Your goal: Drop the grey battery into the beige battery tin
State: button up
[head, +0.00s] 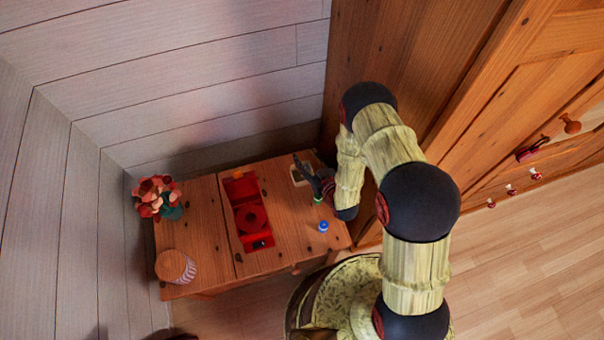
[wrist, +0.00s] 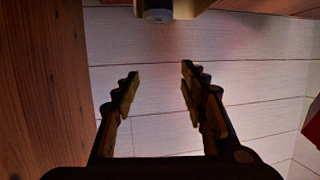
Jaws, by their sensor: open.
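The beige tin (head: 296,178) stands at the back right of the wooden table, partly hidden by my gripper (head: 304,167). In the wrist view my gripper (wrist: 160,75) is open, with nothing between its fingers. The beige tin (wrist: 186,8) is cut off at the top edge of that view. The rounded end of the grey battery (wrist: 158,15) shows at the tin's edge, apart from my fingers. I cannot tell how much of the battery is inside the tin. The battery cannot be made out in the head view.
On the table (head: 205,215) are a red box-like object (head: 248,208), a vase of flowers (head: 159,196) and a striped jar (head: 176,267). A small blue item (head: 323,226) and a small green item (head: 318,200) stand near my gripper. A wooden wardrobe (head: 480,120) rises to the right.

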jog(key=v, duration=0.7)
jog(key=shift+s, duration=0.2)
jog(key=shift+d, duration=0.15)
dwell(0.4)
